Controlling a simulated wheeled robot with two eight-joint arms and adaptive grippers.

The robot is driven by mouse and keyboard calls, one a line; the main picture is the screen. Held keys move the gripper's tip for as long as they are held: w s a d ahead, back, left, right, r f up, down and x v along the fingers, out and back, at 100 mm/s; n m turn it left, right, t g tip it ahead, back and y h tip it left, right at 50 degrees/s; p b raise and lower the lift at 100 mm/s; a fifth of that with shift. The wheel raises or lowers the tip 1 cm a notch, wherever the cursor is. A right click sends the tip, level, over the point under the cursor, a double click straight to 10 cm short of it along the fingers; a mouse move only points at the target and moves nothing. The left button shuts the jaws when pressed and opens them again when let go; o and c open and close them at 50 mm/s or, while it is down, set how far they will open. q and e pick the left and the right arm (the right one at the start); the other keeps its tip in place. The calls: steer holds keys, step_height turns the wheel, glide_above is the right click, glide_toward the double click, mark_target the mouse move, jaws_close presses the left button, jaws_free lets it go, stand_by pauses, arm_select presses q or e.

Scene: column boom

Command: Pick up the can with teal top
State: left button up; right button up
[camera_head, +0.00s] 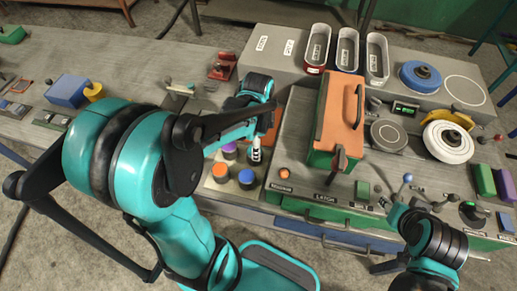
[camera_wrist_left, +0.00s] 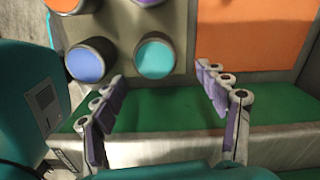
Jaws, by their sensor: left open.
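The can with teal top (camera_wrist_left: 155,58) stands on a grey panel in the left wrist view, upper middle, seen from above. My left gripper (camera_wrist_left: 160,74) is open and empty, its fingertips on either side of the teal top in the picture; I cannot tell how far above it they are. In the head view my left gripper (camera_head: 255,152) hangs over the can group, and the teal top is hidden there. A can with blue top (camera_head: 246,177) stands close by, left of the teal one in the wrist view (camera_wrist_left: 86,63). My right arm shows at lower right; its gripper cannot be made out.
A purple-topped can (camera_head: 229,150) and an orange-topped can (camera_head: 220,170) share the panel. A tall green and orange box (camera_head: 333,115) with a handle stands close to the right of my left gripper. A green strip (camera_wrist_left: 165,108) runs below the cans in the wrist view.

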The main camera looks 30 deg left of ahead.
mark_target(248, 151)
arm_select(q)
steer(key=shift+s+a+f+b, duration=0.1)
steer(key=shift+s+f+b, duration=0.1)
steer(key=shift+f, duration=0.25)
steer(key=shift+s+f+b, duration=0.15)
steer(key=shift+f, duration=0.3)
arm_select(e)
steer(key=shift+s+f, duration=0.3)
steer(key=shift+f, duration=0.15)
arm_select(q)
steer(key=f, duration=0.1)
steer(key=f+b, duration=0.1)
steer(key=f, duration=0.1)
steer(key=f+b, duration=0.1)
steer(key=shift+s+a+f, duration=0.1)
steer(key=shift+a+f, duration=0.3)
arm_select(e)
step_height(248, 151, down, 2)
steer(key=shift+w+f, duration=0.1)
steer(key=shift+f, duration=0.1)
arm_select(q)
steer(key=shift+c, duration=0.3)
arm_select(e)
steer(key=shift+r, duration=0.1)
arm_select(q)
steer(key=shift+r, duration=0.1)
steer(key=c, duration=1.3)
